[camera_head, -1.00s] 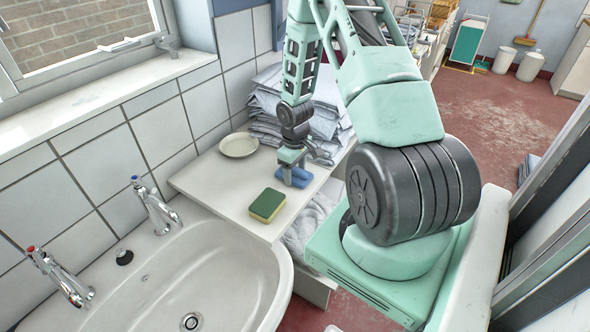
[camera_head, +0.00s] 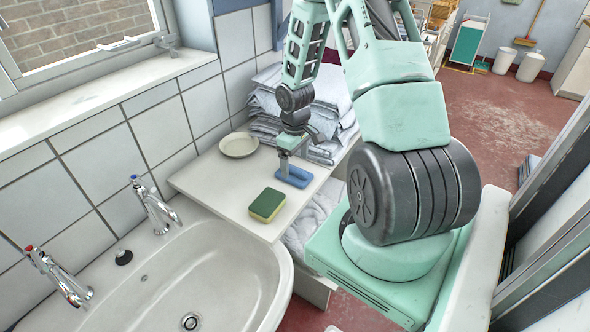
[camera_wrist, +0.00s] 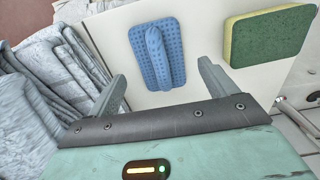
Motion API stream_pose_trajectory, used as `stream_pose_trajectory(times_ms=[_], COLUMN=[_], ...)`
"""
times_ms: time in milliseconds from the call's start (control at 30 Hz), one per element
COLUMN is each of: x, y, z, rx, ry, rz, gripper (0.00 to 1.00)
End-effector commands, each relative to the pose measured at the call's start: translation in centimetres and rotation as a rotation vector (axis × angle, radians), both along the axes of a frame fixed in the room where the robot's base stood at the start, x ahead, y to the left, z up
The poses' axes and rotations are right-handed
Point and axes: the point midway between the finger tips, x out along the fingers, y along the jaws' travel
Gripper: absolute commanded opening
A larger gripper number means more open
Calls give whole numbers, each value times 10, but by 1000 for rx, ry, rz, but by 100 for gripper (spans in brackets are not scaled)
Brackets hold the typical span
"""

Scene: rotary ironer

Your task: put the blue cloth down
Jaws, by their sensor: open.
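The blue cloth (camera_head: 294,177) lies on the white shelf (camera_head: 212,183) beside the sink. In the wrist view the cloth (camera_wrist: 155,62) is flat with a raised fold along its middle and a dotted surface. My gripper (camera_head: 286,165) is just above the cloth. In the wrist view my gripper (camera_wrist: 160,85) has its two fingers wide apart, with nothing held between them. The cloth lies ahead of the fingers, apart from both.
A green and yellow sponge (camera_head: 267,205) lies on the shelf near its front edge. A white plate (camera_head: 239,145) sits by the tiled wall. Stacked folded linen (camera_head: 335,105) stands behind. The sink (camera_head: 215,270) with two taps is at the front left.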

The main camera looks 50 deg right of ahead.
Motion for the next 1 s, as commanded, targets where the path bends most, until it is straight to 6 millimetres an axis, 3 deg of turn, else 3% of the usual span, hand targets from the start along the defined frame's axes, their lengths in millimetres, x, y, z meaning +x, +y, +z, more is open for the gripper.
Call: stream_pose_trajectory(times_ms=[300, 667, 767, 833, 1000], x=[0, 1, 9, 18, 20], y=[-1, 4, 26, 58, 170], z=[61, 80, 89, 101, 138], rx=[-2, 1, 0, 0, 5], ry=[-3, 0, -3, -7, -15], rz=[-2, 5, 35, 74, 203], gripper=[84, 84, 84, 84, 84])
